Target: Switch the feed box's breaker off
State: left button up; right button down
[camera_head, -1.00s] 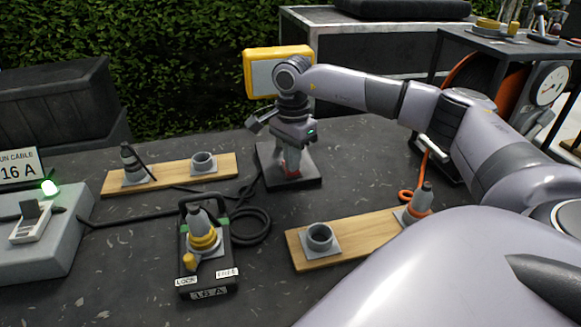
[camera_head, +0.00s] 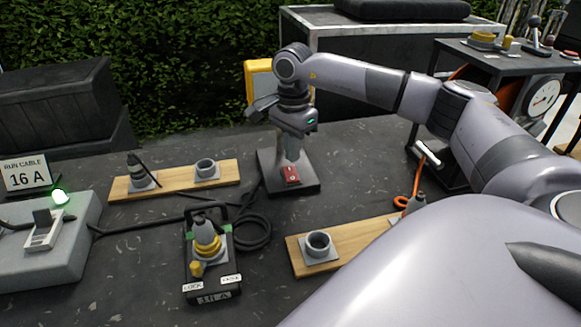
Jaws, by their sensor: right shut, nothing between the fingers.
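The grey feed box (camera_head: 60,260) stands at the left edge of the table. Its breaker has a dark lever (camera_head: 42,217) standing up from a white frame (camera_head: 42,238). A green lamp (camera_head: 60,196) glows on the box beside it. My right gripper (camera_head: 291,157) is shut and empty, pointing down just above a red switch (camera_head: 291,175) on a black base (camera_head: 304,187) at the table's back middle. It is well to the right of the feed box. Whether the fingertips touch the red switch cannot be told. My left gripper is out of view.
A sign reading RUN CABLE 16 A (camera_head: 26,172) stands behind the feed box. A black coupler unit (camera_head: 212,285) with a yellow-ringed plug (camera_head: 207,240) sits mid-table. Wooden boards (camera_head: 222,174) carry sockets. A black cable (camera_head: 125,228) runs across the table. A yellow-framed panel (camera_head: 257,80) stands behind my gripper.

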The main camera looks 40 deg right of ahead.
aim_at(42, 217)
jog(key=k, duration=1)
